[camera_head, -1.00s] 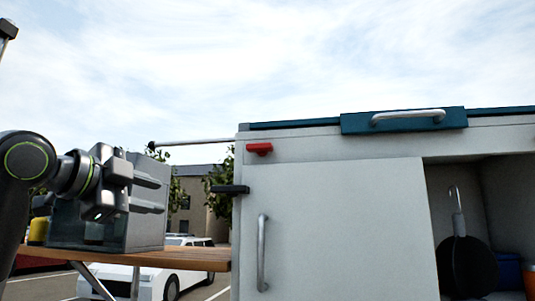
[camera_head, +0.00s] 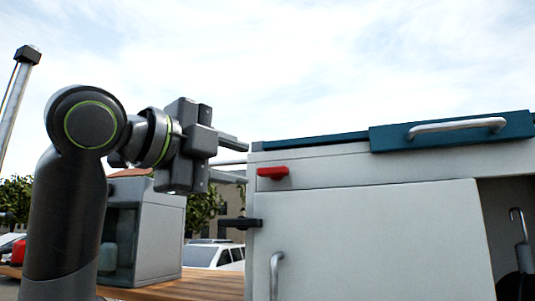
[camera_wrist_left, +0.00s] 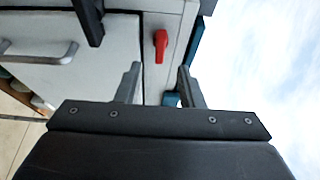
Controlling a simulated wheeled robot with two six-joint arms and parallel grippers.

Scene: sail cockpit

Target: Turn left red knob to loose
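The red knob (camera_head: 273,172) is on the upper left of the pale cabinet front in the head view. In the left wrist view the red knob (camera_wrist_left: 161,43) shows beyond and between my two fingertips, not touched. My left gripper (camera_head: 240,159) is open and empty, just left of the knob in the head view, with its fingers pointing right; it also shows in the left wrist view (camera_wrist_left: 158,82). My right gripper is not in view.
A black latch (camera_head: 240,223) sticks out left below the knob. A sliding panel (camera_head: 390,240) with a metal handle (camera_head: 275,272) covers the cabinet front. A teal lid (camera_head: 455,131) lies on top. A grey box (camera_head: 158,240) stands on a wooden table (camera_head: 205,284).

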